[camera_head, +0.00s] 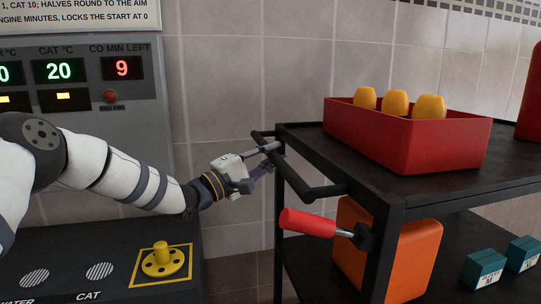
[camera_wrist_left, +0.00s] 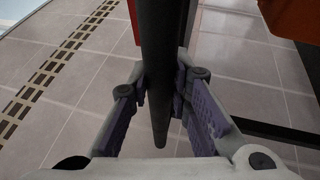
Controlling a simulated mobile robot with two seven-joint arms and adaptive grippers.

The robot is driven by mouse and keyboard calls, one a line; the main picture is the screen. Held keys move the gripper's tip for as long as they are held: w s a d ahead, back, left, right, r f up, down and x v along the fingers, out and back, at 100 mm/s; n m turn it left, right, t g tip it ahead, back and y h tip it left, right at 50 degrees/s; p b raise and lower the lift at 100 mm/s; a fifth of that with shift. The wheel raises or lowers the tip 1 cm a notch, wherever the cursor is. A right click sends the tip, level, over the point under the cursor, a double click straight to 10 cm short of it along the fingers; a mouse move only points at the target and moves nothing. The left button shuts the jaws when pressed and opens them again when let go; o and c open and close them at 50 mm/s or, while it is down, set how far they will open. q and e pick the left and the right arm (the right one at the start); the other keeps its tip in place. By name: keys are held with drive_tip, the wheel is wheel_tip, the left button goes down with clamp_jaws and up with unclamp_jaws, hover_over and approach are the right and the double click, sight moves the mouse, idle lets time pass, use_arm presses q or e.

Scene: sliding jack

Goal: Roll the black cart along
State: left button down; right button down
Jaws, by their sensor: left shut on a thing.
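The black cart (camera_head: 383,232) stands at the right in the head view, with a top shelf, a lower shelf and a dark push handle (camera_head: 311,190) at its left end. My left gripper (camera_head: 268,163) reaches in from the left to the handle. In the left wrist view the dark handle bar (camera_wrist_left: 161,75) runs between the two purple-padded fingers, and the gripper (camera_wrist_left: 165,105) is shut on it. Part of the handle behind the gripper is hidden. My right gripper does not show.
A red bin (camera_head: 405,140) with yellow items sits on the top shelf. An orange container (camera_head: 415,262) and teal boxes (camera_head: 484,268) are on the lower shelf. A red-gripped lever (camera_head: 308,223) juts from the cart's post. A control panel (camera_head: 100,245) with a yellow knob (camera_head: 161,258) stands left.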

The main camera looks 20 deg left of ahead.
use_arm(q)
drive_tip(key=shift+a, duration=0.15)
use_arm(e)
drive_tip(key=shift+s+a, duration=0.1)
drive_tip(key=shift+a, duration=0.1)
use_arm(q)
drive_tip(key=c, duration=1.8)
unclamp_jaws()
drive_tip(key=o, duration=0.3)
drive_tip(key=shift+s+a, duration=0.2)
drive_tip(key=shift+a, duration=0.05)
drive_tip(key=shift+o, duration=0.2)
drive_tip(key=shift+d, duration=0.15)
drive_tip(key=v, duration=1.2)
